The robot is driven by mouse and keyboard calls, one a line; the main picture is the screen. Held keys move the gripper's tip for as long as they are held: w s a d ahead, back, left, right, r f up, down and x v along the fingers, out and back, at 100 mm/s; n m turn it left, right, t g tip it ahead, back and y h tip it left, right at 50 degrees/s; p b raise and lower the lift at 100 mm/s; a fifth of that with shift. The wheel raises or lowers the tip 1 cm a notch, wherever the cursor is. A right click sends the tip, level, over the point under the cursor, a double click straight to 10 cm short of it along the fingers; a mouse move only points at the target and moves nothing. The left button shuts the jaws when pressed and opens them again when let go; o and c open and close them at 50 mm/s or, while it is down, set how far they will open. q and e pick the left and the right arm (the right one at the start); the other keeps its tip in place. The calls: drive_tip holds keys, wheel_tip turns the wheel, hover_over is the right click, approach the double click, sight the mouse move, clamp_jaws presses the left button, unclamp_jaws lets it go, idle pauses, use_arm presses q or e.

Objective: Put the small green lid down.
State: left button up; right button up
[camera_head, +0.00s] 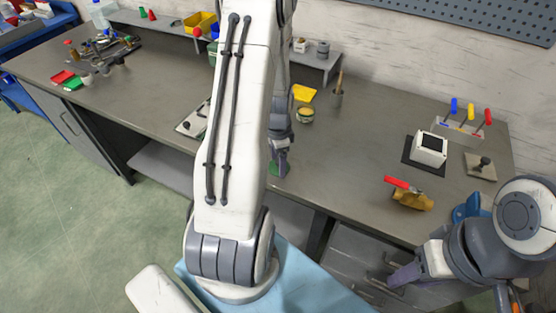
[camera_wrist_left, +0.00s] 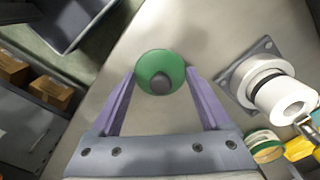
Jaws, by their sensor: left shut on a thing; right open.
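The small green lid (camera_head: 279,170) is a round disc held near the bench's front edge; in the left wrist view it shows as a green disc (camera_wrist_left: 160,60) with a dark round knob. My left gripper (camera_head: 281,157) is shut on it, with the purple fingers on either side of the disc in the wrist view. I cannot tell whether the lid touches the grey bench top (camera_head: 350,150). My right gripper (camera_head: 393,279) is open and empty at the lower right, in front of the bench. My left arm hides part of the bench.
A green-and-yellow tin (camera_head: 305,115) and yellow cloth (camera_head: 304,93) lie behind the lid. A brass valve with red handle (camera_head: 410,197) and a white box (camera_head: 428,149) stand to the right. In the wrist view, a white cylinder on a plate (camera_wrist_left: 285,95) stands beside the gripper.

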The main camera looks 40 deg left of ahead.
use_arm(q)
drive_tip(key=o, duration=1.2)
drive_tip(key=shift+c, duration=0.2)
wheel_tip(320, 180, up, 12)
drive_tip(key=s+d+r, duration=0.2)
drive_tip(key=d+r, duration=0.1)
drive_tip(key=d, duration=0.8)
drive_tip(key=s+d+r, duration=0.2)
drive_tip(key=d, duration=0.9)
drive_tip(key=s+d+r+m+h, duration=0.1)
drive_tip(key=s+d, duration=0.8)
drive_tip(key=s, duration=0.3)
drive_tip(key=shift+s+r, duration=0.15)
drive_tip(key=shift+r, duration=0.2)
